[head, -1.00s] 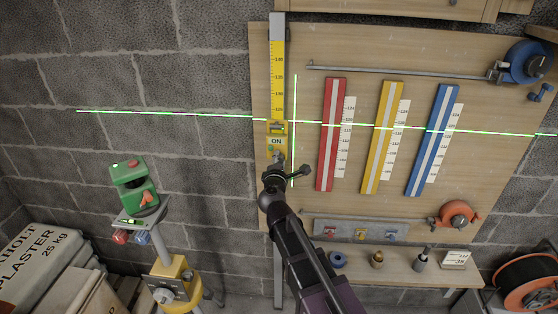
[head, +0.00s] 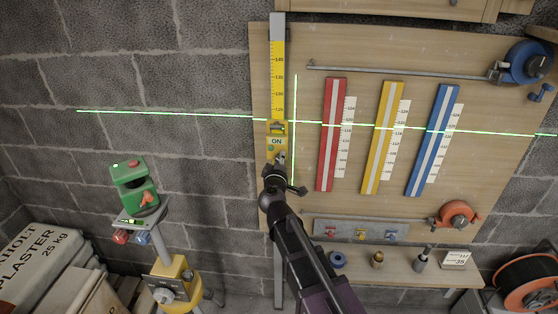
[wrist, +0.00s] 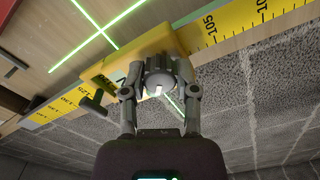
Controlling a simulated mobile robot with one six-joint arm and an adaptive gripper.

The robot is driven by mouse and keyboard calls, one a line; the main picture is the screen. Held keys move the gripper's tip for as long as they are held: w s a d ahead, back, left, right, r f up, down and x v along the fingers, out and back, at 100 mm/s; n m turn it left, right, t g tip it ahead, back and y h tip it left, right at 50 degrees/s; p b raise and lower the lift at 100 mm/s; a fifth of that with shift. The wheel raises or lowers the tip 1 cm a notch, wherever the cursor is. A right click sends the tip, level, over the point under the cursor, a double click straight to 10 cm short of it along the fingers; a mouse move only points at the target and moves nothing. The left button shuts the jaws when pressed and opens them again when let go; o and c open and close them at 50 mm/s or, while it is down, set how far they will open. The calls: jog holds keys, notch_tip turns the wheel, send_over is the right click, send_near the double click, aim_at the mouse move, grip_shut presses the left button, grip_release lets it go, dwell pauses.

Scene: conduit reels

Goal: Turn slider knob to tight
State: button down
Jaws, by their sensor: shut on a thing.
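In the head view my gripper (head: 279,160) is at the lower part of the slider, and the knob is mostly hidden there. I cannot read any tight marking.
Red (head: 331,135), yellow (head: 382,138) and blue (head: 432,140) strips hang on the board to the right. A green laser level (head: 135,185) stands on a tripod at left and throws a cross of lines. A shelf (head: 400,270) with small items is below.

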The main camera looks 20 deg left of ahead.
jog(key=m, duration=0.4)
jog(key=shift+m, duration=2.3)
jog(key=shift+c, duration=1.9)
grip_release()
jog(key=shift+s, duration=0.1)
jog(key=v, duration=1.1)
jog(key=shift+s+d, duration=0.2)
jog(key=shift+s, duration=0.2)
